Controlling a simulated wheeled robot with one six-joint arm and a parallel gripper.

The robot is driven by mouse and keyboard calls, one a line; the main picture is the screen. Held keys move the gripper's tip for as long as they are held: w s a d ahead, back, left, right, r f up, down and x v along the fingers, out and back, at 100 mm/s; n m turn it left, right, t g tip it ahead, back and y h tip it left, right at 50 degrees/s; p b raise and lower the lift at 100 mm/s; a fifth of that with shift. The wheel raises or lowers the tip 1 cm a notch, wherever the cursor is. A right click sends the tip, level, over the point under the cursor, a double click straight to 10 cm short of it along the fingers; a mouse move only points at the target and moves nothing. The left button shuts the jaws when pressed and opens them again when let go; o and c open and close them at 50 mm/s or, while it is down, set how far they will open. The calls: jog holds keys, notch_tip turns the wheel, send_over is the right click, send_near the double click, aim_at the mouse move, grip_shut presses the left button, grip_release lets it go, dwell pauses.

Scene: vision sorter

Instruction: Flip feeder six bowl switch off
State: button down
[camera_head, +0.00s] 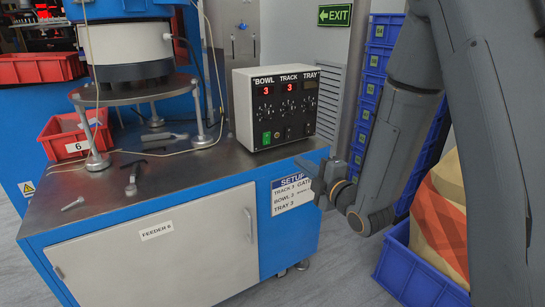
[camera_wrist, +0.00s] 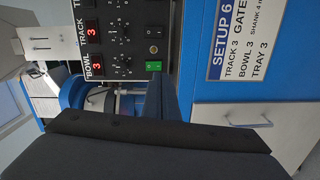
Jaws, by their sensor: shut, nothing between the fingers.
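The feeder control box (camera_head: 275,107) stands on the steel bench top, labelled BOWL, TRACK and TRAY. Its BOWL switch (camera_head: 266,138) is green, at the lower left of the face. In the wrist view, which is turned sideways, the green bowl switch (camera_wrist: 153,66) appears just beyond my fingertips, and a dark switch (camera_wrist: 154,32) sits in the TRACK row. The bowl and track displays both read a red 3. My gripper (camera_head: 312,178) is shut and empty, off the bench's front right, apart from the box. Its shut fingers also show in the wrist view (camera_wrist: 163,95).
The bench cabinet (camera_head: 150,260) is labelled FEEDER 6 and carries a SETUP sheet (camera_head: 292,193). A bowl feeder (camera_head: 128,45) stands on a raised round plate at left. A red bin (camera_head: 75,137) and loose tools lie on the bench. Blue crates (camera_head: 375,60) stand at right.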

aim_at(267, 136)
jog(key=shift+s+a+n+t+y+b, duration=0.2)
jog(key=shift+a+n+t+y+b, duration=0.2)
jog(key=shift+a+n+y+b, duration=0.45)
jog(key=shift+d+n+p, duration=0.1)
jog(key=shift+n+p, duration=0.15)
jog(key=shift+p, duration=0.05)
jog(key=b+x, duration=0.1)
jog(key=x, duration=1.3)
jog(key=shift+r, duration=0.15)
